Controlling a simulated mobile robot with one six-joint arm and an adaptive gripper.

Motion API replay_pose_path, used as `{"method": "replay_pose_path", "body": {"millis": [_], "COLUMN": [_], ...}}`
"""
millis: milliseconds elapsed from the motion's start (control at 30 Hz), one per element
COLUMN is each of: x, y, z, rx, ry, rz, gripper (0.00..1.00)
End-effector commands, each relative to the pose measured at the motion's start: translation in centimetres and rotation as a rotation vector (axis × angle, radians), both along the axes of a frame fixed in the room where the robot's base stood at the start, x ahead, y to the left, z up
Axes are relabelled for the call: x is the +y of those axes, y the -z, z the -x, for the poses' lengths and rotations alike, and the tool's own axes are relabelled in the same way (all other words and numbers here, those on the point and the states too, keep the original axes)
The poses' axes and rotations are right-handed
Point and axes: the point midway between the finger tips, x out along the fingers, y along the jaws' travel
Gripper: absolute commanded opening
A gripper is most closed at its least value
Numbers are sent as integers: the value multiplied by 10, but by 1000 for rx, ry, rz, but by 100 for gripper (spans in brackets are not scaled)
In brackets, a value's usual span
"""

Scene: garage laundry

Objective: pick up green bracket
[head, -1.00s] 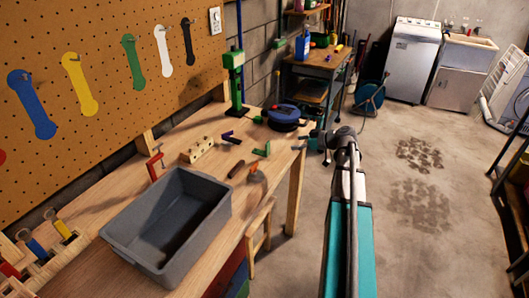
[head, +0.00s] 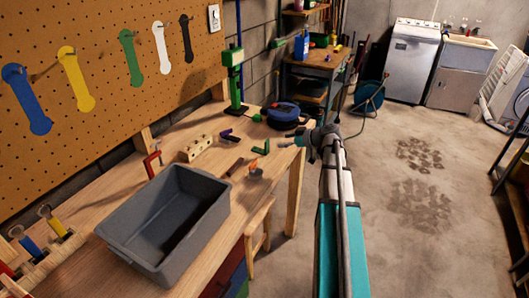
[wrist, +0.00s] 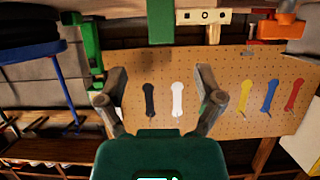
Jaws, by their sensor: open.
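A small green piece (head: 231,140), angled like a bracket and touching a purple piece (head: 226,133), lies on the workbench. Another small green and orange angled piece (head: 263,149) lies nearer the bench's right edge. I cannot tell for sure which is the green bracket. My gripper (head: 287,143) is above the right end of the bench, to the right of both pieces. In the wrist view my gripper (wrist: 160,78) is open, with nothing between its fingers. A green upright shape (wrist: 161,22) shows beyond it at the top; I cannot tell which piece it is.
A grey bin (head: 128,236) stands on the near bench. A wooden block with holes (head: 196,149), a red clamp (head: 152,164) and a blue round object (head: 283,112) also stand there. A green stand (head: 234,80) rises at the back before the pegboard (head: 100,30).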

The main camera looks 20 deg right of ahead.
Motion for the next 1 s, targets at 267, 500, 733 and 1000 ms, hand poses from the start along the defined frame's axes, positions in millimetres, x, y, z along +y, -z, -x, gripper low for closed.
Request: {"method": "replay_pose_path", "body": {"millis": [267,500,733,1000], "x": [14,15,16,32], "y": [11,10,12,25], "z": [-19,-20,-22,-39], "rx": [1,0,0,0], "ry": [0,2,1,1], "rz": [-1,0,0,0], "gripper": [86,86,86,86]}}
